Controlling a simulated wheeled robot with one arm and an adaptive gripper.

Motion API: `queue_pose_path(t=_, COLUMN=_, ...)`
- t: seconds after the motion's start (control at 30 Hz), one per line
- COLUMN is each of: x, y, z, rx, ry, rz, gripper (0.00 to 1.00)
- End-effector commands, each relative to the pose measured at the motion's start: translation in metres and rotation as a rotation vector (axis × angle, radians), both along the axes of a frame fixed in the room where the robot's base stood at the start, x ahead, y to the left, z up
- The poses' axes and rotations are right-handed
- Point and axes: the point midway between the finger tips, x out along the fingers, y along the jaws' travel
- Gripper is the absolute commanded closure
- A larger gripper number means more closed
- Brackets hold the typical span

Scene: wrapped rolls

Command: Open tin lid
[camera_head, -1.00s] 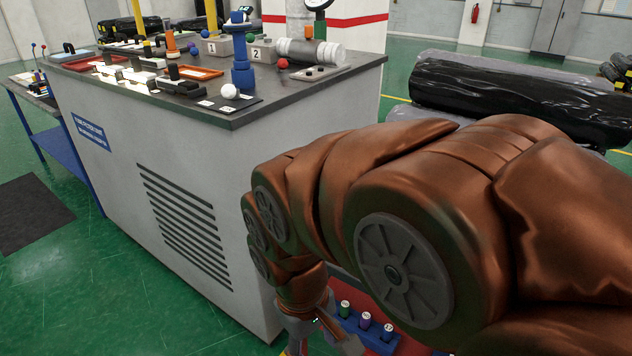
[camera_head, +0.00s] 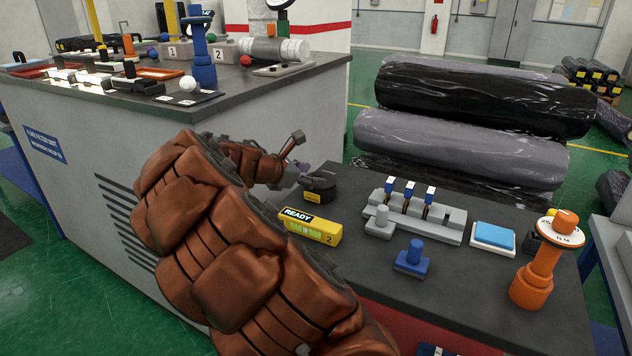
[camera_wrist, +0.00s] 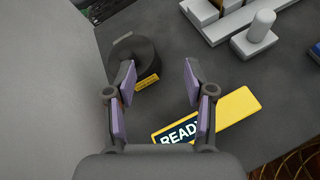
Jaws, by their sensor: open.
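A round black tin (camera_head: 320,189) with a yellow label stands on the dark table top, near the edge by the grey cabinet. It also shows in the wrist view (camera_wrist: 138,47), upper left, partly behind my left finger. Its lid appears closed, with a small dark raised part on top. My gripper (camera_wrist: 158,80) is open and empty, its two purple-padded fingers spread above the table. The tin lies beyond and to the left of the gap between them. In the head view my gripper (camera_head: 297,162) is beside the tin, at its upper left.
A yellow "READY" box (camera_head: 311,227) lies close to the tin and under my right finger. A grey rack (camera_head: 417,217), a blue knobbed block (camera_head: 413,259), a blue-topped pad (camera_head: 493,238) and an orange stand (camera_head: 535,272) are farther right. The grey cabinet (camera_head: 90,150) borders the left.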

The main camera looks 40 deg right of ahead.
Motion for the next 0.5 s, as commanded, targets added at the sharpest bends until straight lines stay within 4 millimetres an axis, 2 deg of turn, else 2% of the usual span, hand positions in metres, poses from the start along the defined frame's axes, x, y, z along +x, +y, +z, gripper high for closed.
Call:
queue_pose_path(t=0.03, x=0.013, y=-0.007, z=-0.011, rx=-0.024, ry=0.056, rz=0.042, gripper=0.46)
queue_pose_path(t=0.2, x=0.047, y=-0.016, z=-0.026, rx=-0.081, ry=0.191, rz=0.161, gripper=0.46)
queue_pose_path(t=0.3, x=0.056, y=-0.019, z=-0.031, rx=-0.096, ry=0.231, rz=0.194, gripper=0.46)
queue_pose_path(t=0.5, x=0.06, y=-0.031, z=-0.037, rx=-0.099, ry=0.245, rz=0.205, gripper=0.46)
